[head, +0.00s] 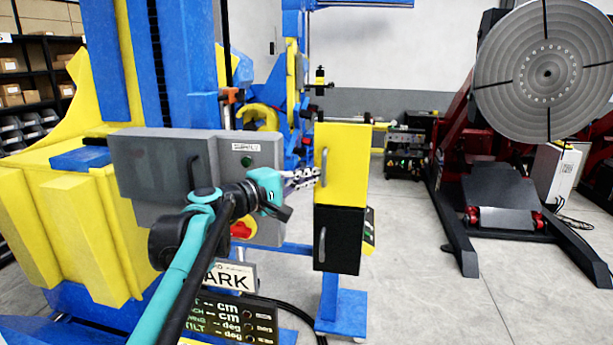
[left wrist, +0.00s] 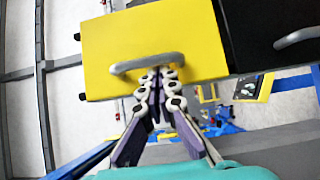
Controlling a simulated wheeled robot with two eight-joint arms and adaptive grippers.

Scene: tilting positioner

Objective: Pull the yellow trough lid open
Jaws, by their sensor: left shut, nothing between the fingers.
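The yellow trough lid (head: 345,150) is the yellow front above a black box, and it looks closed. Its grey bar handle (head: 323,167) is on the left side of that front. The lid also fills the upper middle of the left wrist view (left wrist: 190,30), with its handle (left wrist: 135,66) across it. My left gripper (head: 310,176) reaches in from the left, its fingertips beside the handle. In the left wrist view the fingers (left wrist: 160,76) are together just below the handle's bar, with nothing between them. I cannot tell whether they touch the handle. My right gripper is out of view.
A black box (head: 340,240) with its own handle is directly below the yellow lid. A grey control cabinet (head: 140,165) stands behind my left arm. A red positioner with a round grey plate (head: 545,60) is at the right. The floor between is clear.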

